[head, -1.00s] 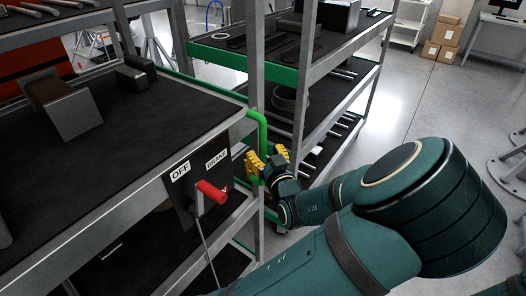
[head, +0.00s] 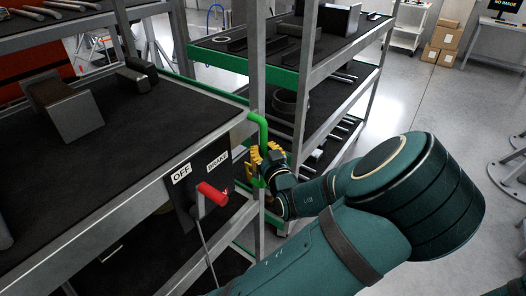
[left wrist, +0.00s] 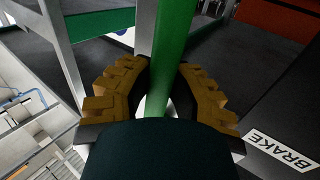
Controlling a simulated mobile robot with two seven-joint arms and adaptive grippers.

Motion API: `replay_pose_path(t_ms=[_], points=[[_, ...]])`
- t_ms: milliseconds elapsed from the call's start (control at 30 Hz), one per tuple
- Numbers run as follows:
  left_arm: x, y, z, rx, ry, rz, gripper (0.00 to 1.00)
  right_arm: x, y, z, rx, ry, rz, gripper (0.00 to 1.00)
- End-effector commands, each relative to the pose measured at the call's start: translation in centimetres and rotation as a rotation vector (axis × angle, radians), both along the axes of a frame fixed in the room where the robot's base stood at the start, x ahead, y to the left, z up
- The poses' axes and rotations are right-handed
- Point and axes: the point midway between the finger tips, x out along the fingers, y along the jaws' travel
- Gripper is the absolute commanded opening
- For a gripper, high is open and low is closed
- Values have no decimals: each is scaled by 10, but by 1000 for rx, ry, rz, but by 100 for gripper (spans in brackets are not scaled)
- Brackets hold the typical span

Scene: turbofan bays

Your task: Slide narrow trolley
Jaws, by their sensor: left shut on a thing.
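A green handle bar (head: 262,128) runs along the far edge of the near grey trolley (head: 95,255) and bends down at its corner. My left gripper (head: 264,160), with yellow fingers, is shut on the upright part of this bar. In the left wrist view the green bar (left wrist: 166,50) passes between the two yellow fingers (left wrist: 160,95). The trolley's end carries a dark brake panel (head: 190,182) marked OFF and BRAKE, with a red-handled lever (head: 212,193). My right gripper is not in view.
A grey shelf unit with a green edge (head: 290,79) stands close behind the handle, holding dark parts. Dark blocks (head: 68,105) lie on the near trolley's top. Clear grey floor (head: 425,110) lies to the right. Cardboard boxes (head: 446,50) stand farther back.

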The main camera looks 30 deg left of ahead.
Motion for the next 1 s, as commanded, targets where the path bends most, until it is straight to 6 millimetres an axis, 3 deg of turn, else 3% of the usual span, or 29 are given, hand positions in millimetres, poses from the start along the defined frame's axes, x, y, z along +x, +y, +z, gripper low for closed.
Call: replay_pose_path(t_ms=[67, 400, 733, 800, 867, 1000], points=[[19, -6, 3, 3, -6, -19, 0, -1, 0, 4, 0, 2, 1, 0], [43, -14, 1, 1, -2, -32, 0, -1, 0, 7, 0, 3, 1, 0], [46, -14, 0, 0, 0, -31, 0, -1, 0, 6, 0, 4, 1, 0], [45, -13, 0, -1, -1, -30, 30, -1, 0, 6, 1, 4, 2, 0], [45, -13, 0, -1, -1, -29, 52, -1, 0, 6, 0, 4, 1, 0], [44, -11, 1, -1, -1, -23, 52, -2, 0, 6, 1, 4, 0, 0]])
